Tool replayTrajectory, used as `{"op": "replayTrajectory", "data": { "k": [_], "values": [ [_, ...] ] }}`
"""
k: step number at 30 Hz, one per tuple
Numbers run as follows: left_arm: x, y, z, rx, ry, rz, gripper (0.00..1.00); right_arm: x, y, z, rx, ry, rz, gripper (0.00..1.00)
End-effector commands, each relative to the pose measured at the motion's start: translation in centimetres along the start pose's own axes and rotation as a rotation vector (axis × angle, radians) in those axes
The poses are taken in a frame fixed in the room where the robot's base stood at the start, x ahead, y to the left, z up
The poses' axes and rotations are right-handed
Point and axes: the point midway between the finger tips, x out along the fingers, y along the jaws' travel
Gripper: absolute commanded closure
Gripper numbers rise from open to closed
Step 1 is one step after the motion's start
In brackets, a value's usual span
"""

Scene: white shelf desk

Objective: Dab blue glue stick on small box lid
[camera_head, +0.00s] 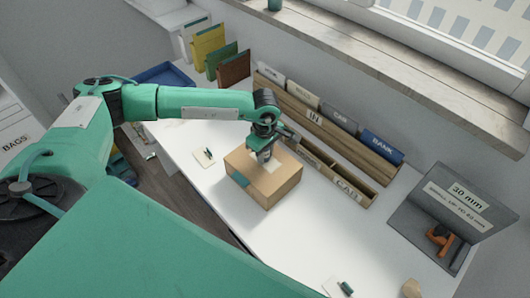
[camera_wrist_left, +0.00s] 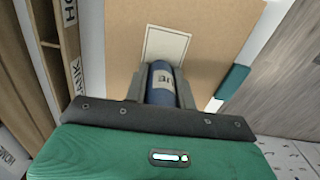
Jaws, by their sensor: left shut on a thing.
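My left gripper (camera_head: 265,157) is over the small cardboard box (camera_head: 263,185) on the white desk. In the left wrist view, my left gripper (camera_wrist_left: 160,92) is shut on the blue glue stick (camera_wrist_left: 162,82), a dark blue cylinder with a pale label. The stick's far end is at the edge of a pale rectangular label (camera_wrist_left: 166,45) on the box lid (camera_wrist_left: 123,45). I cannot tell whether it touches the lid. The box shows a teal patch (camera_head: 240,179) on its side. My right gripper is not in view.
Wooden organisers (camera_head: 335,127) with labelled cards stand behind the box. A grey stand (camera_head: 436,217) with an orange item is at the right. Small flat items (camera_head: 204,157) lie left of the box. The desk in front and to the right is mostly clear.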

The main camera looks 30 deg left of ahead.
Motion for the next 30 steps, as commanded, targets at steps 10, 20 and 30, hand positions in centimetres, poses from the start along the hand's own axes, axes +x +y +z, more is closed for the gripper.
{"op": "replayTrajectory", "data": {
  "k": [10,20,30],
  "values": [
    [-2.2,-0.1,0.0,0.001,0.0,-0.002,0.97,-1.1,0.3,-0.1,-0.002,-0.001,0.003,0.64],
    [-4.9,-0.1,0.0,0.001,0.001,-0.001,0.97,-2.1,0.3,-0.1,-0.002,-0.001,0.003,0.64],
    [-7.0,0.0,0.0,0.0,0.0,-0.001,0.97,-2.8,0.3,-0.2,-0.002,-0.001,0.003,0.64]
  ]
}}
